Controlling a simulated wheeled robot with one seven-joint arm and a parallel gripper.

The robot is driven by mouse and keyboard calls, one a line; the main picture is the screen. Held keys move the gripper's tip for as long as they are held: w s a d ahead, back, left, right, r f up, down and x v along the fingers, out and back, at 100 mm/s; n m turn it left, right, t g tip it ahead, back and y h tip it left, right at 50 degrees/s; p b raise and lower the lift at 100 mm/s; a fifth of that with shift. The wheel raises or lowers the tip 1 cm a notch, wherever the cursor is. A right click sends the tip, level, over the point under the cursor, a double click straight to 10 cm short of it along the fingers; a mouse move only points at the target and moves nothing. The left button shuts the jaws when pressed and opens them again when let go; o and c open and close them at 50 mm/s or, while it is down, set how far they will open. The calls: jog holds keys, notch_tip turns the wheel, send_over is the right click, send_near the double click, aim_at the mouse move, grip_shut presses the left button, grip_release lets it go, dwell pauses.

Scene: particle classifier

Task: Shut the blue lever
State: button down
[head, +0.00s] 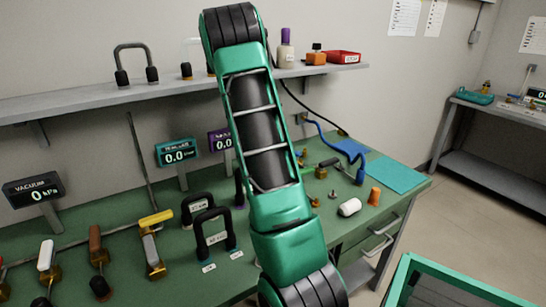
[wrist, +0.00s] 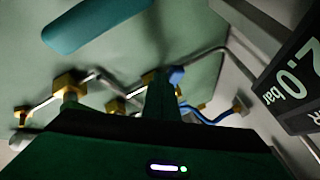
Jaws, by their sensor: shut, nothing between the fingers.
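In the wrist view, my gripper (wrist: 161,82) shows as a dark green finger shape above its body, with the fingers shut and empty. A small blue piece (wrist: 176,74), which looks like the blue lever's handle, is just right of the fingertips. I cannot tell whether they touch. Most of the lever and its valve is hidden behind my gripper. A brass valve fitting (wrist: 69,83) on a pipe is to the left. The head view shows my arm crossing the middle, but not my gripper.
In the wrist view, a display (wrist: 288,85) reading 2.0 bar is close on the right, and a blue hose (wrist: 205,119) runs behind my gripper. A teal object (wrist: 95,22) lies at the top. In the head view, a green bench (head: 125,235) carries several valves and weights.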

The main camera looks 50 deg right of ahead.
jog(key=shift+w+d, duration=0.15)
jog(key=shift+w, duration=0.15)
jog(key=shift+r, duration=0.1)
dwell(0.4)
jog(key=shift+w+r, duration=0.1)
jog(key=shift+r, duration=0.1)
jog(key=w+a+r, duration=0.1)
jog(key=w+a, duration=0.1)
jog(key=a, duration=1.1)
jog(key=shift+a+r, duration=0.3)
jog(key=shift+r, duration=0.05)
